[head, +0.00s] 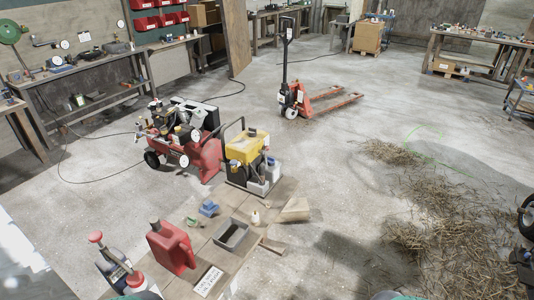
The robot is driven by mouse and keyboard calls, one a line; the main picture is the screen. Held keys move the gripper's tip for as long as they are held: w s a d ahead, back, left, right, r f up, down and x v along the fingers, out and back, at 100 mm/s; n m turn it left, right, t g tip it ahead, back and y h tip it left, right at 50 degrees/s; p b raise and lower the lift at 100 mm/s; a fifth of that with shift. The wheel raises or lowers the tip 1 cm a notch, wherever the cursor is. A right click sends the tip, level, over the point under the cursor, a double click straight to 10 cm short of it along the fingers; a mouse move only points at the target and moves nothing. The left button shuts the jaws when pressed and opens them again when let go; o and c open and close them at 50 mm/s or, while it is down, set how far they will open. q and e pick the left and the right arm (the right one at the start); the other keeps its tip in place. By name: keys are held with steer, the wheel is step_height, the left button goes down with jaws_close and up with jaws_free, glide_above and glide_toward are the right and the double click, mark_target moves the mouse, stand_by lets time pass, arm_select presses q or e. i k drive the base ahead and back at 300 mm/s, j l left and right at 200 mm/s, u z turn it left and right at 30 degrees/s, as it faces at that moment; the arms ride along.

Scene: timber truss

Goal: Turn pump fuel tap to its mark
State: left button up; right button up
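A yellow-topped machine with a dark body and a black handle, which looks like the pump (247,150), stands at the middle on the far end of a low wooden platform (190,285). Its fuel tap and the mark are too small to make out. Neither my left gripper nor my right gripper shows clearly in the head view. Rounded pieces at the bottom edge may be parts of my arms.
A red compressor (205,160) stands left of the pump. A red fuel can (171,246), a grey open box (232,235) and a blue item (208,208) are on the platform. Straw (445,235) covers floor at right. A pallet jack (318,101) stands behind.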

mark_target(266, 148)
steer(key=u, duration=0.4)
steer(key=i+l+u, duration=0.45)
steer(key=l, duration=0.15)
steer(key=l+u, duration=0.2)
steer(key=i+l+u, duration=0.2)
steer(key=l, duration=0.3)
steer(key=i+l, duration=0.1)
steer(key=l, duration=0.3)
steer(key=i+l, duration=0.1)
steer(key=l, duration=0.35)
steer(key=i+l, duration=0.1)
steer(key=l, duration=0.3)
steer(key=i+l+u, duration=0.1)
steer(key=l, duration=0.3)
